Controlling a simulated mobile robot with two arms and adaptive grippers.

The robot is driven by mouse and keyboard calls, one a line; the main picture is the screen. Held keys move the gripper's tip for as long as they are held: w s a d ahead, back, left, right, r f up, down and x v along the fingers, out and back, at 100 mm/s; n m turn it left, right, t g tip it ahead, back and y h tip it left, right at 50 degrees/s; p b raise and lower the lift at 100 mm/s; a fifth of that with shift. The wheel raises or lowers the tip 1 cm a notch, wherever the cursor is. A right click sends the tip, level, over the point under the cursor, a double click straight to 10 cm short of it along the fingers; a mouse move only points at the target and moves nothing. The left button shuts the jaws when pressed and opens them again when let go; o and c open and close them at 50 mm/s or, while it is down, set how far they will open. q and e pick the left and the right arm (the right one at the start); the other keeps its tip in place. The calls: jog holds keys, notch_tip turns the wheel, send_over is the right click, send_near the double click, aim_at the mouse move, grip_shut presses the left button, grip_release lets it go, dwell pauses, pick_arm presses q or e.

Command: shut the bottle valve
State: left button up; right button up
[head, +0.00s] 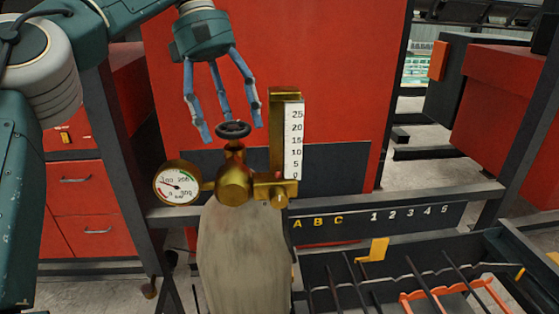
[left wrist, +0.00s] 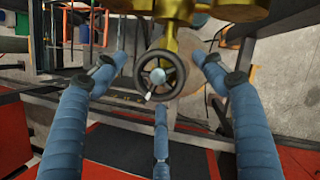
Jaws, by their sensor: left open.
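The bottle valve is a small black handwheel (head: 233,130) on top of a brass valve body (head: 235,180) on a grey gas bottle (head: 245,260). My left gripper (head: 225,128) hangs from above with its blue fingers spread open around and just above the handwheel. In the left wrist view the handwheel (left wrist: 160,75) lies between the three open fingers, with no finger seen closed on it. A round pressure gauge (head: 178,184) sits left of the valve, and a flow scale (head: 292,140) stands to its right. My right gripper is not in view.
A red cabinet (head: 330,80) stands close behind the bottle. A dark rail with letters and numbers (head: 400,218) runs to the right, above a rack of dark bars (head: 410,285). Red drawers (head: 85,215) are at the left.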

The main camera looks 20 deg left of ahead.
pick_arm(q)
jog(key=shift+n, duration=0.4)
